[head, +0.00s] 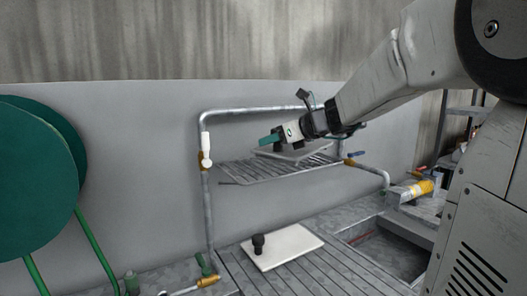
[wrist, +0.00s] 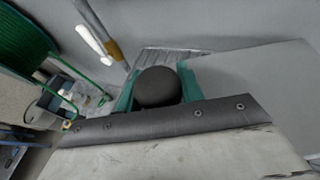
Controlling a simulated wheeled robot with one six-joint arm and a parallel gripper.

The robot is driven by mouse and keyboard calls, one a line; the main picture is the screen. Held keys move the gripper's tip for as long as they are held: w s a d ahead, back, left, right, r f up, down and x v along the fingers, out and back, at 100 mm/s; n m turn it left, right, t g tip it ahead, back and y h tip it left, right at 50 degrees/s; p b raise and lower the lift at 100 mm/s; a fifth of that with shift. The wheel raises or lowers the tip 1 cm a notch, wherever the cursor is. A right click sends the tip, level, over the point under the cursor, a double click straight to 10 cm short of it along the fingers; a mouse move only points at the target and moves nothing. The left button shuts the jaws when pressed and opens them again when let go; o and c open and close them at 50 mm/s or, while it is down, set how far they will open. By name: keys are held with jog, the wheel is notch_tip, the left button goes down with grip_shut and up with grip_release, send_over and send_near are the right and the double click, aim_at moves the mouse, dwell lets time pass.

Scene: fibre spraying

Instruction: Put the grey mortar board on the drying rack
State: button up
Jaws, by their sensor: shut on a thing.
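The grey mortar board (head: 306,153) is at the drying rack (head: 240,173), just over its wire shelf. I cannot tell whether it touches the wires. My gripper (head: 275,141) is shut on the board's dark knob; its teal fingers hide part of it. In the wrist view the round black knob (wrist: 157,88) sits between the two teal fingers of my gripper (wrist: 157,92). The grey board (wrist: 250,72) spreads to the right there, and some wires of the rack (wrist: 160,55) show behind it.
A white board (head: 292,243) with a black knob lies on the slatted grate (head: 320,272) below the rack. A bent metal pipe (head: 255,111) frames the rack, with a white-handled valve (head: 206,150) at its left. A green hose reel (head: 38,175) stands far left.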

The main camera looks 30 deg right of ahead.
aim_at(274, 150)
notch_tip(274, 150, down, 3)
jog(key=shift+f, duration=0.15)
jog(key=o, duration=1.2)
jog(key=shift+c, duration=0.2)
jog(key=shift+s, duration=0.1)
